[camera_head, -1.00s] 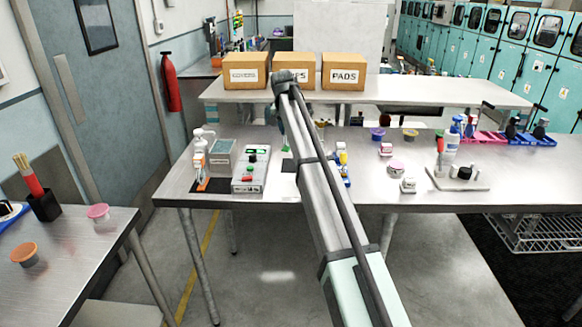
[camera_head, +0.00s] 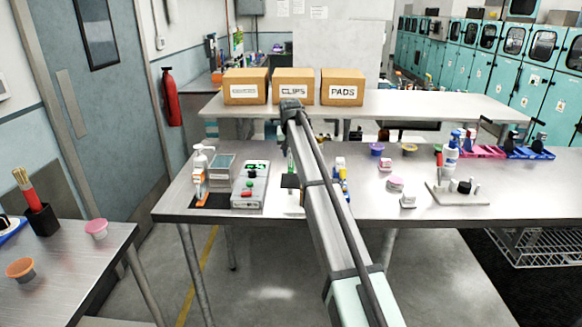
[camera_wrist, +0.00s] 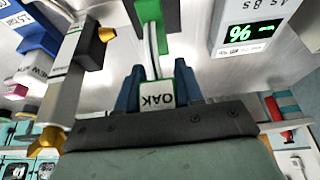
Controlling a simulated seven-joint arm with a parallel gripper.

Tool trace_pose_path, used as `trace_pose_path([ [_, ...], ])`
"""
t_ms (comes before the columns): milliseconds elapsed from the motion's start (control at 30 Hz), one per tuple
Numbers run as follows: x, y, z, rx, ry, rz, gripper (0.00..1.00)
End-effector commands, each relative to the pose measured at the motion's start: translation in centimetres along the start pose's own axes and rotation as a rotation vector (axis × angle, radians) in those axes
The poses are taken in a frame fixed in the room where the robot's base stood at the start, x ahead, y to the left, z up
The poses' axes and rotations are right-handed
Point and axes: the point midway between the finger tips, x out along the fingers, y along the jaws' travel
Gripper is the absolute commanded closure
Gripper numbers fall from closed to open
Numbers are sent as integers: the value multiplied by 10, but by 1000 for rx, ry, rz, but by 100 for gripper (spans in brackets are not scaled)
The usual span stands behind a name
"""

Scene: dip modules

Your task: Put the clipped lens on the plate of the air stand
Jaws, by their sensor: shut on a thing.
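In the wrist view, my gripper (camera_wrist: 158,88) has its blue fingers shut on a green-framed clip with a white label reading OAK (camera_wrist: 160,97). Pale strips run up from it to a green block (camera_wrist: 150,14) against a black patch; the lens itself I cannot make out. A grey cylindrical fitting with brass knobs (camera_wrist: 68,95) stands left of the gripper, perhaps part of the air stand; I cannot tell where its plate is. In the head view my arm hides the gripper; a green piece (camera_head: 291,162) shows just left of it, above a black square (camera_head: 290,181).
A grey control box (camera_head: 250,186), a bin (camera_head: 221,168) and a pump bottle (camera_head: 202,160) stand left of the arm. Small tubs (camera_head: 395,183) and a grey base with posts (camera_head: 458,194) stand right. The front right of the metal table (camera_head: 365,210) is mostly clear.

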Motion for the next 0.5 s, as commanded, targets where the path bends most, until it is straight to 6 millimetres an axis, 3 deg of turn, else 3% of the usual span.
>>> trace_pose_path([
  [500, 48, 0, 21, 1, 0, 0, 95],
])
